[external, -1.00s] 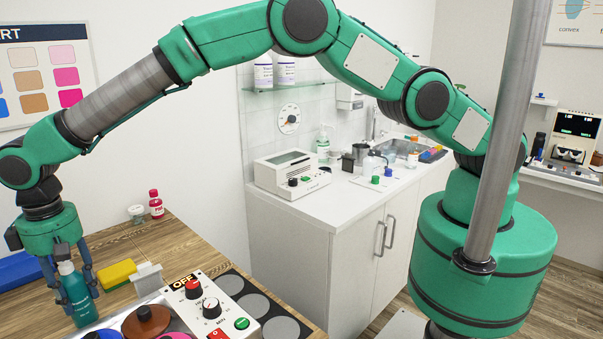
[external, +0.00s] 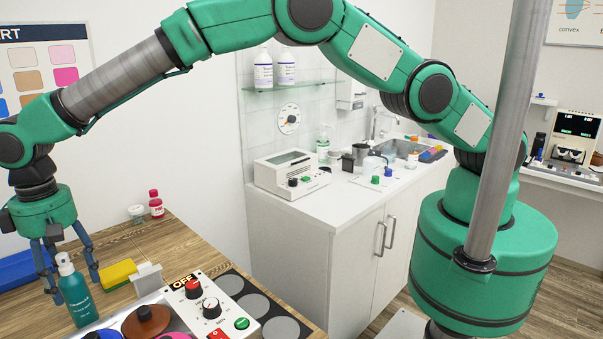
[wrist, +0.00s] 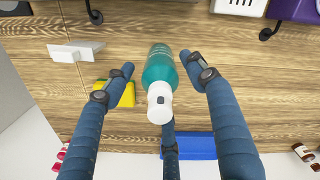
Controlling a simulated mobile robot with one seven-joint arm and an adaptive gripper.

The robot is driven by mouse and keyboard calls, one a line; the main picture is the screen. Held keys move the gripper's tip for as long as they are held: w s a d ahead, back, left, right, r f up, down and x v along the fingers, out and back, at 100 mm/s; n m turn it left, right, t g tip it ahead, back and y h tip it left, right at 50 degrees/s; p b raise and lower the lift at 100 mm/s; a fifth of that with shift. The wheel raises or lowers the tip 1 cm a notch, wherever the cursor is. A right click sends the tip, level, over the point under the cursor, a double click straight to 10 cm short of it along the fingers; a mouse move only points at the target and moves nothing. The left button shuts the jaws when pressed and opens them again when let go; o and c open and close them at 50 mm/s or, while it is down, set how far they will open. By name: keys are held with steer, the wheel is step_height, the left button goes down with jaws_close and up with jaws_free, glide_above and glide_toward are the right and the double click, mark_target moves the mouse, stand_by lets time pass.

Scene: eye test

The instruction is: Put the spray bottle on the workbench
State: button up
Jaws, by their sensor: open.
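The teal spray bottle (external: 76,298) with a white spray head stands upright on the wooden workbench (external: 180,245) at the lower left of the external view. My three-fingered gripper (external: 72,276) is open just above it, with the fingers spread around its top. In the wrist view, the bottle (wrist: 159,66) shows from above between the spread fingers (wrist: 160,82), with its white head towards the camera. A gap shows between the bottle and the two side fingers. The workbench's bare wood (wrist: 255,85) shows around it.
A yellow sponge (external: 118,274) and a pale holder (external: 148,278) stand just right of the bottle. A control panel (external: 208,312) and a brown round lid (external: 146,320) are in front.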

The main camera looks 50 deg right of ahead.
mark_target(61, 254)
step_height(61, 254, up, 8)
steer(key=shift+r+p, duration=0.2)
steer(key=shift+p, duration=0.2)
stand_by(0.6)
stand_by(0.4)
